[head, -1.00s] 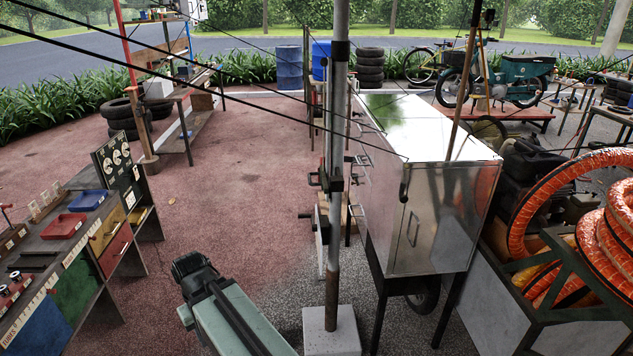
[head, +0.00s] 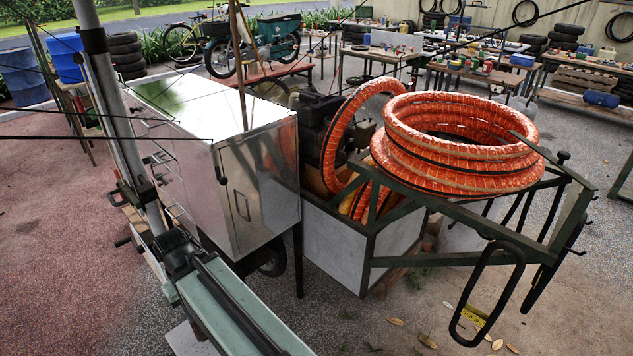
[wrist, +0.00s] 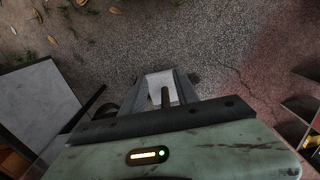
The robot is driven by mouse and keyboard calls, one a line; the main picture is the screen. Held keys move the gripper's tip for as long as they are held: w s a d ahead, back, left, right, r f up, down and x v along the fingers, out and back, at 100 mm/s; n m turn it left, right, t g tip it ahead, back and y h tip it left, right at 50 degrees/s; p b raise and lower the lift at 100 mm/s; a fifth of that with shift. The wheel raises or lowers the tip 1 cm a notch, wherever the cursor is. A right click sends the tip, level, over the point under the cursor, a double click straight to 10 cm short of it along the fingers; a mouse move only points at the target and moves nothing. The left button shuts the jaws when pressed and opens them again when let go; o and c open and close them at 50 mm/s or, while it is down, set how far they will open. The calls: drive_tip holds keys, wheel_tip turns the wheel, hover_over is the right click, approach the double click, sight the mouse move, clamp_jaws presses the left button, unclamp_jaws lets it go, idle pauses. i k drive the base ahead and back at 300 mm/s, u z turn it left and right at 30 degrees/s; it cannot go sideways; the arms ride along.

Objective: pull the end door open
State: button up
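The end door (head: 255,192) is the bare metal near end of the silver box on the cart, in the middle left of the head view. It looks shut. A thin upright handle (head: 241,204) is on its left part, with a small dark latch (head: 223,181) at the upper left edge. My green arm rises from the bottom of the head view. Its dark end (head: 178,250) is left of and below the door, apart from the handle in the picture. The wrist view looks down at paving and shows no handle.
A grey pole (head: 125,130) stands left of the box. Thin dark lines cross near the box top. To the right, a cart carries orange hose coils (head: 455,150) and a dark looped handle (head: 485,290). The red ground at the left (head: 50,240) is mostly clear.

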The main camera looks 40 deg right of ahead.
sight(260, 169)
drive_tip(key=u, duration=1.5)
drive_tip(key=k, duration=1.3)
drive_tip(key=z, duration=0.4)
drive_tip(key=i, duration=1.05)
drive_tip(key=u, duration=0.1)
